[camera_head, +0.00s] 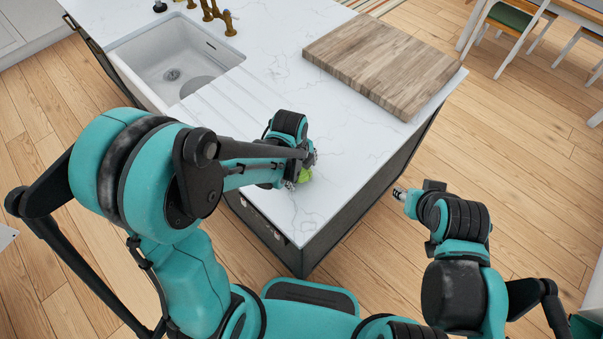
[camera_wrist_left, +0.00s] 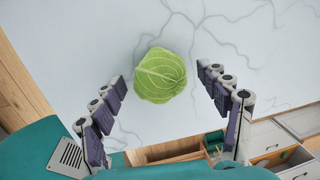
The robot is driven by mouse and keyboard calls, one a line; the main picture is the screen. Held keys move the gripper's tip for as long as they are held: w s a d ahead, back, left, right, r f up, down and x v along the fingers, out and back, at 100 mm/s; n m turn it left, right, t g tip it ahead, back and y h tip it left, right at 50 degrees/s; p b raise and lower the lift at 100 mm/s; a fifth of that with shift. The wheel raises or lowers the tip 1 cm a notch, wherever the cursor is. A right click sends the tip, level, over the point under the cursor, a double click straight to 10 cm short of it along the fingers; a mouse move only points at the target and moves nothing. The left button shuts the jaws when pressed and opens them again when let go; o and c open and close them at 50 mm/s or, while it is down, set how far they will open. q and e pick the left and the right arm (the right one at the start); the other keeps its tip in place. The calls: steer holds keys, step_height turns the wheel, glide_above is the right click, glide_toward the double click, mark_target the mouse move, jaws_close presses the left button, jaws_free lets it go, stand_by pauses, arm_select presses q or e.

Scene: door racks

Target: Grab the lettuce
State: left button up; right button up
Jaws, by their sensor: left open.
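The lettuce (camera_wrist_left: 160,75) is a round, light green head on the white marble counter. In the head view only a bit of the lettuce (camera_head: 304,175) shows, mostly hidden by my left gripper (camera_head: 300,172). In the left wrist view my left gripper (camera_wrist_left: 165,100) is open, with one finger on each side of the lettuce and a visible gap on both sides. The lettuce lies a little past the fingertips in that picture. My right gripper (camera_head: 399,193) is off the counter's right side, over the floor, small and partly turned away; its jaw state is unclear.
The white marble counter (camera_head: 345,150) is clear around the lettuce. A thick wooden cutting board (camera_head: 383,62) lies at the back right. A white sink (camera_head: 175,62) with brass taps (camera_head: 215,15) is at the back left. The counter's front corner edge is close to the lettuce.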

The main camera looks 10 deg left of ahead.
arm_select(q)
steer(key=c, duration=1.1)
steer(key=shift+r, duration=0.1)
